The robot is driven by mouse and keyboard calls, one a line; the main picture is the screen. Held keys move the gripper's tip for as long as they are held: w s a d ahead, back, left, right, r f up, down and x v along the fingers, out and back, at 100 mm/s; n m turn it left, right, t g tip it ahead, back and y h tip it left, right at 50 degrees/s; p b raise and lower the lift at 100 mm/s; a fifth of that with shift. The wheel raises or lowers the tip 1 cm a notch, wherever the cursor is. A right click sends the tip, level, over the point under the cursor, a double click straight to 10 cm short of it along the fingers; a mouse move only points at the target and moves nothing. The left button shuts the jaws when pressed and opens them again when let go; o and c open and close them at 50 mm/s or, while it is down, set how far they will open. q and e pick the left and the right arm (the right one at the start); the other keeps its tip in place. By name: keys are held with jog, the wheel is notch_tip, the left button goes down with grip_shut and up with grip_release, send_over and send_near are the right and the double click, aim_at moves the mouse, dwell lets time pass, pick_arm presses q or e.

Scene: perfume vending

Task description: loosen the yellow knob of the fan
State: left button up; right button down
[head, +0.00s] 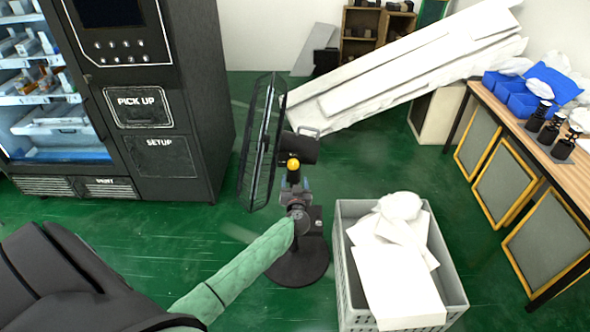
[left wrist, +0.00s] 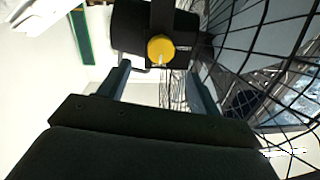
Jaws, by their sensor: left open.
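The fan is black, with a round wire cage (head: 260,145) seen nearly edge-on and a dark motor housing (head: 303,147) in the middle of the head view. Its yellow knob (head: 293,165) sits just below the housing. In the left wrist view the knob (left wrist: 160,49) is at the top centre, in front of the dark housing (left wrist: 130,28). My left gripper (head: 294,188) is just below the knob in the head view. In the left wrist view its two fingers (left wrist: 160,82) are apart, with the knob between and beyond their tips. No contact shows. My right gripper is out of view.
The fan's round black base (head: 299,262) stands on the green floor. A grey crate (head: 344,265) with white packing is close on the right. A black vending machine (head: 195,90) stands left. The wire cage (left wrist: 275,60) is close beside my left gripper.

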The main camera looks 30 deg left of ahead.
aim_at(293, 166)
pick_arm(q)
jog(key=shift+p+x, duration=0.75)
jog(key=shift+x, duration=3.1)
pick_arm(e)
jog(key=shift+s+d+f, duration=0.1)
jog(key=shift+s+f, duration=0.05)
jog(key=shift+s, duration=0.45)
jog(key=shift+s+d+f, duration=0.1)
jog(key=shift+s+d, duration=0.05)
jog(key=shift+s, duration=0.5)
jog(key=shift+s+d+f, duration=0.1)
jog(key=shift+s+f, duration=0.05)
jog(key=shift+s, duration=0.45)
pick_arm(q)
jog(key=c, duration=1)
